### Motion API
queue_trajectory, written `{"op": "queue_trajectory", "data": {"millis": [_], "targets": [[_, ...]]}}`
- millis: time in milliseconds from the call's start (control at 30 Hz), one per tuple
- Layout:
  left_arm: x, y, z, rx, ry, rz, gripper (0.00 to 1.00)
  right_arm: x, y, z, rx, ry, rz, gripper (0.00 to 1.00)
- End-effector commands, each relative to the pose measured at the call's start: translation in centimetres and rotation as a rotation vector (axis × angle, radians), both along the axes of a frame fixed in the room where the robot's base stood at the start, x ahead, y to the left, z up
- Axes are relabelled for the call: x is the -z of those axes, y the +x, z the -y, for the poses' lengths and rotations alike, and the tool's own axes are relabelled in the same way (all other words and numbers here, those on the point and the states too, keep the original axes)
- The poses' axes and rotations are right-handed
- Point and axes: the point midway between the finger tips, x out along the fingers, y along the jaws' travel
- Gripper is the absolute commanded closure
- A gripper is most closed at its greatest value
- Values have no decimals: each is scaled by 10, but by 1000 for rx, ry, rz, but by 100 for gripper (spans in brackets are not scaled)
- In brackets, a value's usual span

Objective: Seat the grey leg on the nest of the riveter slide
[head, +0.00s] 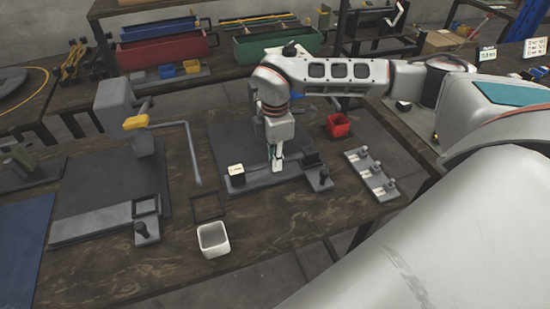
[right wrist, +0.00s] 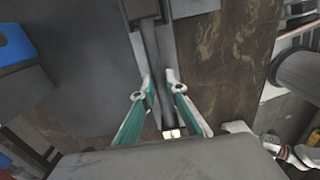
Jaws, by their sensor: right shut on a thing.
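My right gripper (head: 277,163) reaches down over the riveter slide (head: 262,180) at the middle of the table. In the right wrist view its two green-sided fingers (right wrist: 159,82) are closed on a narrow dark grey bar (right wrist: 151,45), which I take for the grey leg. My left gripper is not in view.
A white-topped block (head: 236,172) stands at the slide's left end. Another press with a yellow handle (head: 136,122) stands left. A white cup (head: 213,240) is in front, a red bin (head: 338,126) behind, and a pegged fixture (head: 371,174) right. The front table area is mostly bare.

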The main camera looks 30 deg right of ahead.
Motion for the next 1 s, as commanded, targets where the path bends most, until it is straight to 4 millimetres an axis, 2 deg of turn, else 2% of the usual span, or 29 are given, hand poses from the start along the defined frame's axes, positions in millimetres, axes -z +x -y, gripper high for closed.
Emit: {"op": "queue_trajectory", "data": {"millis": [367,400,433,467,833,1000], "targets": [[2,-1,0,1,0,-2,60,2,0,0,0,1,1,100],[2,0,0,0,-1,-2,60,2,0,0,0,1,1,77],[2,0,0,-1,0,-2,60,2,0,0,0,1,1,70],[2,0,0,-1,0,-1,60,2,0,0,0,0,1,68],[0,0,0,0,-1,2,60,0,0,0,0,0,1,68],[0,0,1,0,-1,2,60,-20,1,0,0,0,4,68]]}}
